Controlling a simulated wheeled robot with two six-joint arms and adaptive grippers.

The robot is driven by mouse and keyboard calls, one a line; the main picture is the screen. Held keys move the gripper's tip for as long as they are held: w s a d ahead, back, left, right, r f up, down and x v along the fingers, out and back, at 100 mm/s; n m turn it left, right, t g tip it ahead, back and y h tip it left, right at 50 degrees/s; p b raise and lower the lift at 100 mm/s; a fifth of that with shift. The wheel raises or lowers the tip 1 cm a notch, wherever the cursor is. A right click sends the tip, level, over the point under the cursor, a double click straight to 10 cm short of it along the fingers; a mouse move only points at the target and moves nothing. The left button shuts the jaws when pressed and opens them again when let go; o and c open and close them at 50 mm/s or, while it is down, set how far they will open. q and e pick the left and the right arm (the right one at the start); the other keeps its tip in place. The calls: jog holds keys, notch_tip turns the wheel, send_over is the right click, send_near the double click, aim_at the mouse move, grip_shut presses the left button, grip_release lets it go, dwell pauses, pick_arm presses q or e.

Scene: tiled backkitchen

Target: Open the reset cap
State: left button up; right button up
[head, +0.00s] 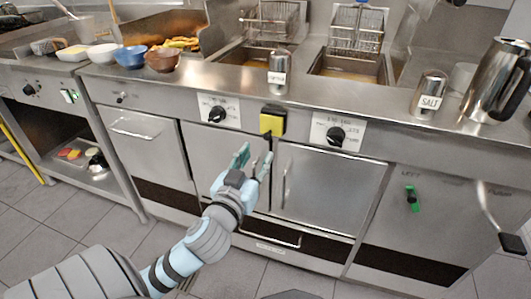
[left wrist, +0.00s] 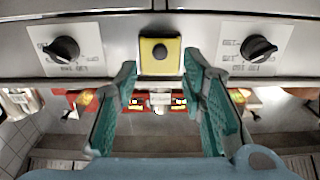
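A small yellow box with a black upper part (head: 272,124), which appears to be the reset housing, is on the steel front panel between two black knobs. In the left wrist view the yellow box (left wrist: 147,65) has a dark round piece at its middle. Whether that piece is the cap or a button under it, I cannot tell. My left gripper (head: 253,161) is open and empty, just below and in front of the box. In the left wrist view its teal fingers (left wrist: 159,74) stand apart on either side below the box. My right gripper is not in view.
A left knob (head: 217,114) and a right knob (head: 336,134) flank the box. Cabinet doors (head: 328,190) with handles lie below. Fryer baskets (head: 356,28), a pepper shaker (head: 278,75), a salt shaker (head: 429,96) and a steel jug (head: 500,80) are above.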

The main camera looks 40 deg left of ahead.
aim_at(267, 139)
pick_arm(q)
jog(key=b+x, duration=0.1)
jog(key=x, duration=0.6)
jog(key=shift+w+r, duration=0.1)
jog(key=shift+w, duration=0.05)
grip_shut()
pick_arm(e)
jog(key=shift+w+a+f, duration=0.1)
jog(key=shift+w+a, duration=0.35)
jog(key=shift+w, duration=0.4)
